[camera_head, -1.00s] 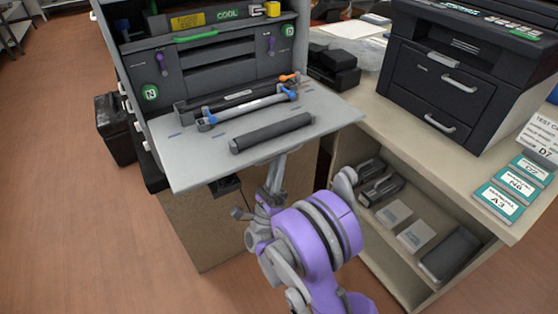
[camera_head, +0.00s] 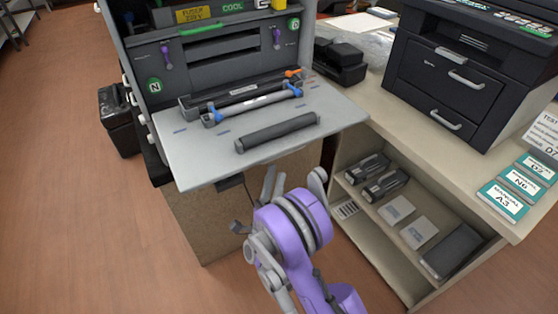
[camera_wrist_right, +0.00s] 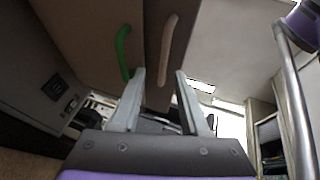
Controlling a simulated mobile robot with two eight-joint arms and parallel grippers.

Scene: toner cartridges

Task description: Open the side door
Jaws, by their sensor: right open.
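The dark machine (camera_head: 215,62) stands at the left with its light grey front panel (camera_head: 290,155) folded down flat. Its left side shows several white handles (camera_head: 133,98). I cannot tell which panel is the side door. My right gripper (camera_head: 272,185) is just in front of and below the panel's front edge, apparently touching nothing. In the right wrist view the open, empty fingers (camera_wrist_right: 158,85) point toward two panels, one with a green handle (camera_wrist_right: 124,52) and one with a pale handle (camera_wrist_right: 168,55). My left gripper is not in view.
A grey roller (camera_head: 278,132) and a blue-ended cartridge (camera_head: 252,104) lie on the folded panel. A dark bin (camera_head: 118,122) stands left of the machine. At the right, a counter (camera_head: 410,135) holds a black printer (camera_head: 470,75), with cartridges on shelves below. Brown floor is clear at lower left.

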